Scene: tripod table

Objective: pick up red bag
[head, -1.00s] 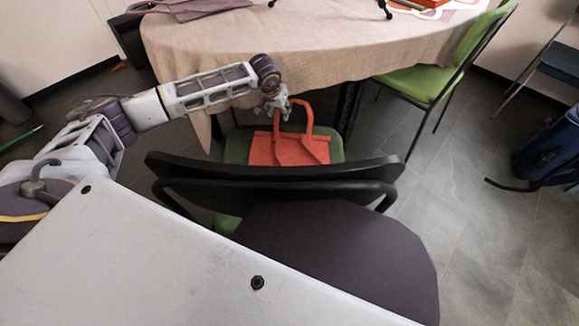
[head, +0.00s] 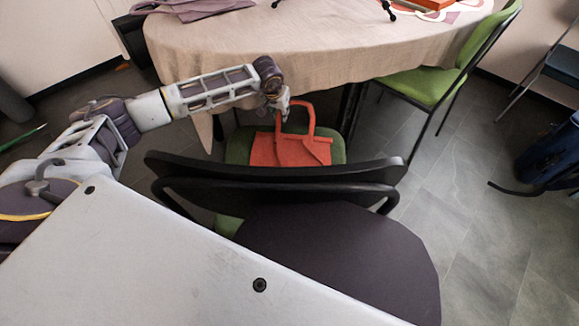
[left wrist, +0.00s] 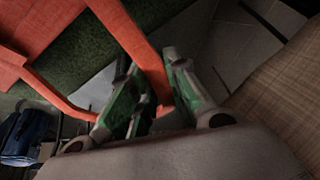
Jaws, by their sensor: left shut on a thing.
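The red bag (head: 290,150) is on the green chair seat (head: 238,148) beyond the dark chair back in the head view. Its handle (head: 310,118) stands up above the body. My left gripper (head: 279,106) is at the handle's left side. In the left wrist view, the handle strap (left wrist: 138,48) runs down between the fingers of my left gripper (left wrist: 158,92), which is shut on it. The bag's body (left wrist: 12,68) shows at the left edge there, over the green seat (left wrist: 75,55). My right gripper is not in view.
Another green chair (head: 425,84) stands right. The floor at right is mostly clear.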

